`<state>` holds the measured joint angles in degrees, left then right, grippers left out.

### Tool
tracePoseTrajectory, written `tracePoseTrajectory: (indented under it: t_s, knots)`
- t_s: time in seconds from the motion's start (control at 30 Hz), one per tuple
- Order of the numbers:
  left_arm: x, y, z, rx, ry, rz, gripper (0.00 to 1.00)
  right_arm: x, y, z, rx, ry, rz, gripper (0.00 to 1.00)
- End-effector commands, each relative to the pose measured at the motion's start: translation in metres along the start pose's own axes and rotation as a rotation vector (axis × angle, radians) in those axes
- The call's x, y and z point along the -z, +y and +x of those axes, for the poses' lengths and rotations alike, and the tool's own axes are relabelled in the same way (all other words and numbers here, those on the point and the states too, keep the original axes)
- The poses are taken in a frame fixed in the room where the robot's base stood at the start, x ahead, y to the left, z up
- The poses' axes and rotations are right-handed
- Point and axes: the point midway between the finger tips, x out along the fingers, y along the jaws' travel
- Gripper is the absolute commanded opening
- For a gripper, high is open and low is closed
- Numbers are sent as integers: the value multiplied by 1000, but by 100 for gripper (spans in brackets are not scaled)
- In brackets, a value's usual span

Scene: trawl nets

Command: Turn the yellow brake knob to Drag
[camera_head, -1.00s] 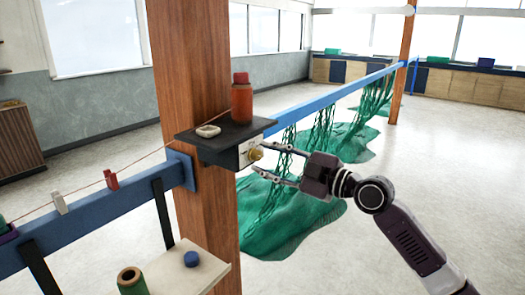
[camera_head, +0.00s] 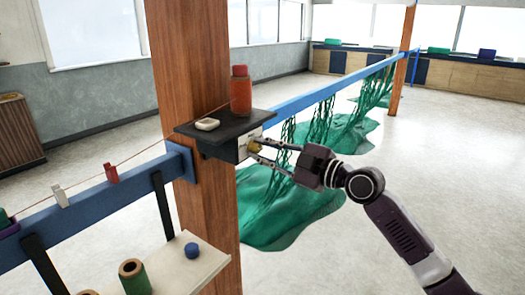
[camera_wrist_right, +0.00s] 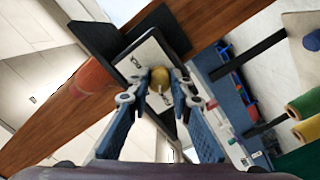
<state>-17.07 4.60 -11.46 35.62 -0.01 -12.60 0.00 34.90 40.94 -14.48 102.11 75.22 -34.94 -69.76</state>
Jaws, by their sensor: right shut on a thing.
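The yellow brake knob (camera_head: 254,147) sits on the pale front plate of a dark box on the wooden post. In the right wrist view the knob (camera_wrist_right: 160,77) shows between my fingertips, with a pale mark on it. The plate (camera_wrist_right: 146,54) carries small dark lettering that I cannot read surely. My right gripper (camera_head: 257,149) is shut on the knob, one finger on each side; its fingers hide part of the plate in the head view. My left gripper is not in view.
An orange bottle (camera_head: 241,92) and a small pale dish (camera_head: 207,124) stand on the dark shelf (camera_head: 225,127) above the knob. Green nets (camera_head: 290,205) hang from the blue rail behind. A small table (camera_head: 203,262) with spools is at lower left. Open floor lies right.

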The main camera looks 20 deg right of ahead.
Motion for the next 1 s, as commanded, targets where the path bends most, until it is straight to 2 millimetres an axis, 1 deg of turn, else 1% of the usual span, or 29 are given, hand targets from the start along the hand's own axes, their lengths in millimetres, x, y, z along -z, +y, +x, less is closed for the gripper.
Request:
tracePoseTrajectory:
  t_s: [0.17,0.37,0.63,1.0]
  knots:
    - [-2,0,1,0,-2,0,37,0,0,0,2,-1,45,0]
    - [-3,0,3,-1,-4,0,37,0,-1,0,6,-4,167,0]
    - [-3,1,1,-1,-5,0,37,1,0,0,15,-11,413,0]
    - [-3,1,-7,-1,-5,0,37,2,0,0,25,-20,750,0]
